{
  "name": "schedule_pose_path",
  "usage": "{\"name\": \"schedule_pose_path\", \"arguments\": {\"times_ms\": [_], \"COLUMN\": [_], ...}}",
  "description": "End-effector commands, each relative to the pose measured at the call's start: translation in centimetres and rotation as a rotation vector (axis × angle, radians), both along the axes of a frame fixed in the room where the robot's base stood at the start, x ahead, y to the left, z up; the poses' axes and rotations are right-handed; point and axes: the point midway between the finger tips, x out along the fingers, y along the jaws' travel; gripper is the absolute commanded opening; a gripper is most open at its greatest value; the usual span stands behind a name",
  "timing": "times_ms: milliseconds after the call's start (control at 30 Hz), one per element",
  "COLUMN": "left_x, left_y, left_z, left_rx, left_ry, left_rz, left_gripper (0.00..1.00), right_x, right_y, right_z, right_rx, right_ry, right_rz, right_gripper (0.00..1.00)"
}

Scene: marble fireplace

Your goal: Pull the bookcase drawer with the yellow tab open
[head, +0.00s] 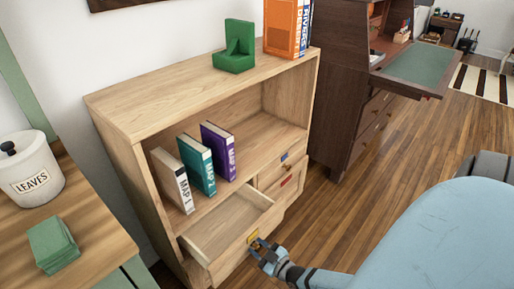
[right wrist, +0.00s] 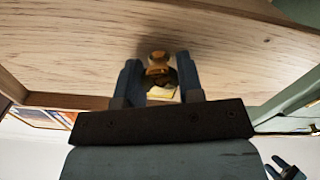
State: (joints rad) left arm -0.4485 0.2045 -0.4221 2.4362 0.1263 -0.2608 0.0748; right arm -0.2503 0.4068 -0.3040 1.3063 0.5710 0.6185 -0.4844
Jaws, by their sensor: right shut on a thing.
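The bookcase drawer with the yellow tab (head: 232,228) is pulled out, and its empty inside shows in the head view. The yellow tab (head: 252,237) is on its front, and part of it also shows between my fingers in the right wrist view (right wrist: 162,92). My right gripper (head: 264,248) is at the drawer front, shut on the round brass knob (right wrist: 158,64). The drawer's pale wood front (right wrist: 75,60) fills much of the right wrist view. A small dark blue gripper-like part, perhaps my left gripper (right wrist: 283,168), shows at that view's lower right corner; its jaws are unclear.
The wooden bookcase (head: 190,85) holds several books and a green bookend (head: 235,50). Beside the open drawer are smaller drawers with a blue tab (head: 284,156) and a red tab (head: 286,181). A dark desk (head: 345,90) stands behind right. Open floor (head: 345,215) lies in front.

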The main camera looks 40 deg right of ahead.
Motion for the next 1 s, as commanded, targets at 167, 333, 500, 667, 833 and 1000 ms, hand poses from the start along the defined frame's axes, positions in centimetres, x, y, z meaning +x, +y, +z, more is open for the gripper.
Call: {"name": "schedule_pose_path", "arguments": {"times_ms": [167, 333, 500, 667, 833, 1000], "left_x": [0.0, 0.0, 0.0, 0.0, -0.2, -0.1], "left_y": [0.0, 0.0, 0.0, 0.1, 0.3, 0.6], "left_z": [0.0, 0.0, 0.2, 1.5, 2.7, 2.1], "left_rx": [0.0, 0.0, -0.001, -0.012, -0.03, -0.006], "left_ry": [0.0, 0.001, -0.002, -0.029, -0.069, -0.037], "left_rz": [0.0, 0.0, 0.0, 0.007, 0.024, 0.039], "left_gripper": [0.43, 0.43, 0.43, 0.43, 0.43, 0.43], "right_x": [0.0, 0.0, -0.5, -2.9, -6.9, -10.5], "right_y": [0.0, 0.0, 0.0, -0.2, -0.5, -0.8], "right_z": [0.0, 0.0, 0.0, 0.2, 0.2, 0.1], "right_rx": [0.0, 0.0, 0.0, 0.001, 0.0, 0.001], "right_ry": [0.0, 0.0, 0.002, 0.004, 0.005, 0.004], "right_rz": [0.0, 0.0, -0.001, -0.001, -0.002, -0.001], "right_gripper": [0.6, 0.6, 0.6, 0.6, 0.6, 0.6]}}
